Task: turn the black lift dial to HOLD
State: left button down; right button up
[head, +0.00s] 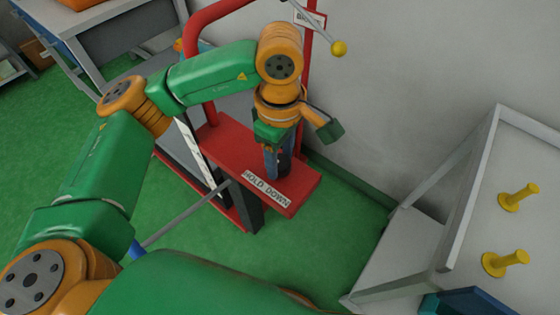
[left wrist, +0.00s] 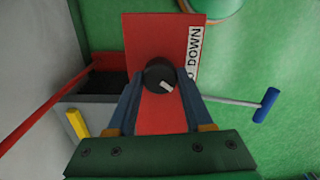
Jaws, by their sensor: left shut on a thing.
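The black lift dial (left wrist: 158,73) is a round knob with a white mark, set on the red panel (left wrist: 150,38). My left gripper (left wrist: 160,85) is shut on the dial, with one blue finger on each side of it. In the head view my left gripper (head: 278,165) points down onto the red panel (head: 310,182), and its fingers mostly hide the dial. A white label reading HOLD DOWN (head: 266,189) is on the panel's front edge. No HOLD mark for the dial can be made out. My right gripper is not in view.
A red frame (head: 308,85) rises behind the panel, and a rod with a yellow ball (head: 339,48) sticks out near it. A grey table (head: 485,200) with yellow pegs (head: 518,197) stands at the right. Green floor (head: 335,240) lies open between them.

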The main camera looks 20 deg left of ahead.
aim_at(280, 161)
pick_arm(q)
jog(key=shift+m+b, duration=0.35)
jog(key=shift+m, duration=0.15)
dwell(0.3)
jog(key=shift+c, duration=1.5)
grip_release()
notch_tip(280, 161, up, 7)
jog(key=shift+r+p, duration=0.1)
jog(key=shift+p, duration=0.4)
